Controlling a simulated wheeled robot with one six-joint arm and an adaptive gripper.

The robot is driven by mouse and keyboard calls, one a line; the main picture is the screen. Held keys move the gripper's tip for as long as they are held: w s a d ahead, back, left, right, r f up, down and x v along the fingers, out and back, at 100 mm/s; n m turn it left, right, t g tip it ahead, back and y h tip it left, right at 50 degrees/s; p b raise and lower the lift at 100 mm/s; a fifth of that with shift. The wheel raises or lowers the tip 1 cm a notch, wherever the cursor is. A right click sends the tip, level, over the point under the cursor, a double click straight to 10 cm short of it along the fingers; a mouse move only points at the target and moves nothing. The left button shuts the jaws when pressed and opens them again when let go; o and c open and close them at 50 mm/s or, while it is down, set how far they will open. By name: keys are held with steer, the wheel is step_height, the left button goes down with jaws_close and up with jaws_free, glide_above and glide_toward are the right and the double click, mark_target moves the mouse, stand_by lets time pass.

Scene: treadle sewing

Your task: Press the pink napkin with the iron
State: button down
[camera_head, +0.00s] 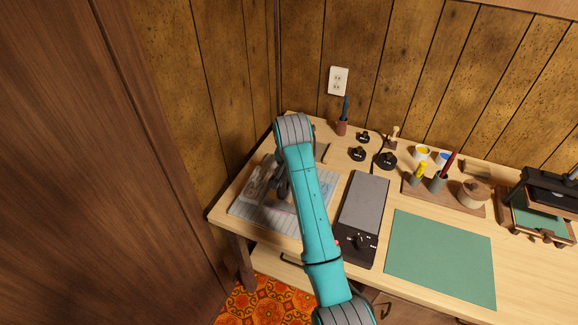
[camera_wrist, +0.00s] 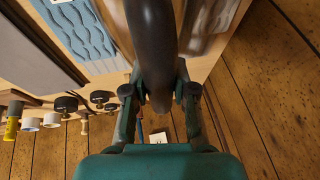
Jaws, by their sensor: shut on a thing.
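My gripper (camera_wrist: 158,95) is shut on the dark, rounded handle of the iron (camera_wrist: 152,35), which runs up between the fingers in the wrist view. In the head view my gripper (camera_head: 283,185) is at the left of the desk, over a pale blue-grey patterned pad (camera_head: 274,224). A shiny, greyish shape, probably the iron's body, shows beside my gripper there, partly hidden by my arm. The patterned pad also shows in the wrist view (camera_wrist: 78,30). I cannot make out the pink napkin clearly in either view. Whether the iron touches the pad is not clear.
A grey-topped box with a dial (camera_head: 362,205) stands just right of my arm. A green mat (camera_head: 440,257) lies bare further right. Several black knobs (camera_head: 386,160), a pen cup (camera_head: 341,128) and a wooden organizer (camera_head: 465,205) stand behind. A wood panel wall closes the left.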

steer(key=shift+s+f, duration=0.1)
steer(key=shift+f, duration=0.15)
steer(key=shift+r, duration=4.3)
